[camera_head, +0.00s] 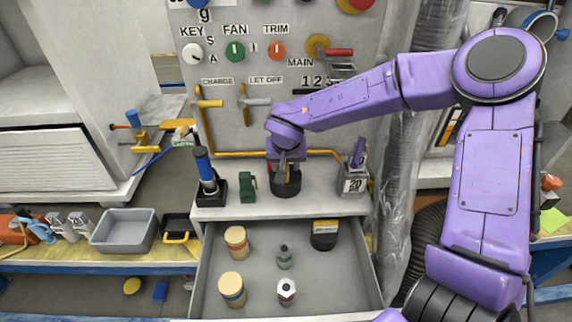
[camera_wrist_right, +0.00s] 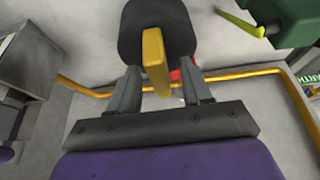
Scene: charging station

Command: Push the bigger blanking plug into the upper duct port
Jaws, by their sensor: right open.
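A black round plug (camera_head: 286,188) stands on the grey ledge below the panel. My right gripper (camera_head: 287,165) points down over it and hides its top. In the right wrist view the black plug (camera_wrist_right: 140,22) has a raised yellow grip bar (camera_wrist_right: 155,62). The open fingers of the right gripper (camera_wrist_right: 160,80) stand on either side of this bar, with gaps visible. A second black piece with a yellow top (camera_head: 324,241) sits in the open drawer at the right; I cannot surely tell which is bigger. I cannot make out the duct ports. My left gripper is not in view.
The open drawer (camera_head: 260,300) also holds two tan cylinders (camera_head: 236,242) and two small bottle-like pieces. On the ledge are a blue-handled tool (camera_head: 205,170), a green block (camera_head: 248,187) and a grey 20-marked weight (camera_head: 354,182). A yellow pipe (camera_head: 240,153) runs behind.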

